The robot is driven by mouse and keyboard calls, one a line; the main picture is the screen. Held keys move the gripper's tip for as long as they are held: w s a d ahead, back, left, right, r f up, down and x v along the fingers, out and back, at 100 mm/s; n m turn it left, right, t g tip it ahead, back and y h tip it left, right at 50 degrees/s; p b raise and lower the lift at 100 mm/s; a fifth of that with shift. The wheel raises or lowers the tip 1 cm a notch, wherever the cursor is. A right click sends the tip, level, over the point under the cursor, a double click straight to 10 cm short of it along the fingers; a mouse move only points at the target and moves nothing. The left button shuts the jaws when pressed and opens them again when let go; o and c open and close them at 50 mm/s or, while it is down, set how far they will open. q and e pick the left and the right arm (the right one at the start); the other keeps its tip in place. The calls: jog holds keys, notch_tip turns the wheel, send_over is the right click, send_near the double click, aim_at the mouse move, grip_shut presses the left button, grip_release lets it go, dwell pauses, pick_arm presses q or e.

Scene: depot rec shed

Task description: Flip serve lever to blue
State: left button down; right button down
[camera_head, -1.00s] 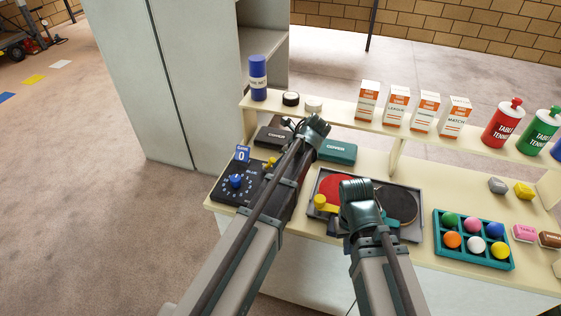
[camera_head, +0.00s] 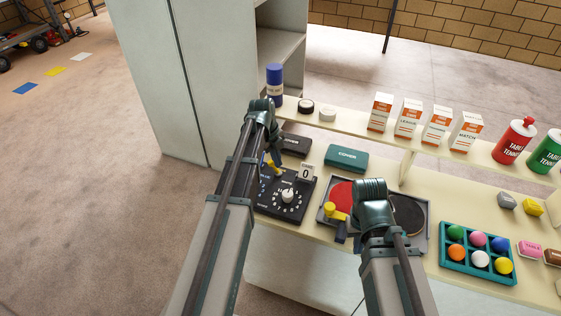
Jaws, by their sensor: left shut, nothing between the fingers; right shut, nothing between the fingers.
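The serve lever (camera_head: 276,169) shows as small yellow parts at the back of the black scoring box (camera_head: 268,209). My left gripper (camera_head: 276,158) is shut and empty, pointing down right at the lever. Its fingers partly cover the lever, so I cannot tell whether they touch or which way it leans. A white dial (camera_head: 288,195) and a white "0" card (camera_head: 305,172) show on the box's right part. Its left part, with the blue dial, is hidden behind my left arm. My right gripper (camera_head: 341,233) is shut and empty, low over the paddle tray.
The grey paddle tray (camera_head: 424,243) holds a red and a black paddle. A teal case (camera_head: 346,158) and a dark case (camera_head: 296,145) lie behind. A blue canister (camera_head: 275,82) and white boxes (camera_head: 380,112) stand on the raised shelf. A teal ball tray (camera_head: 478,273) is at right.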

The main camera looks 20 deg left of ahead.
pick_arm(q)
jog(key=shift+r, duration=0.1)
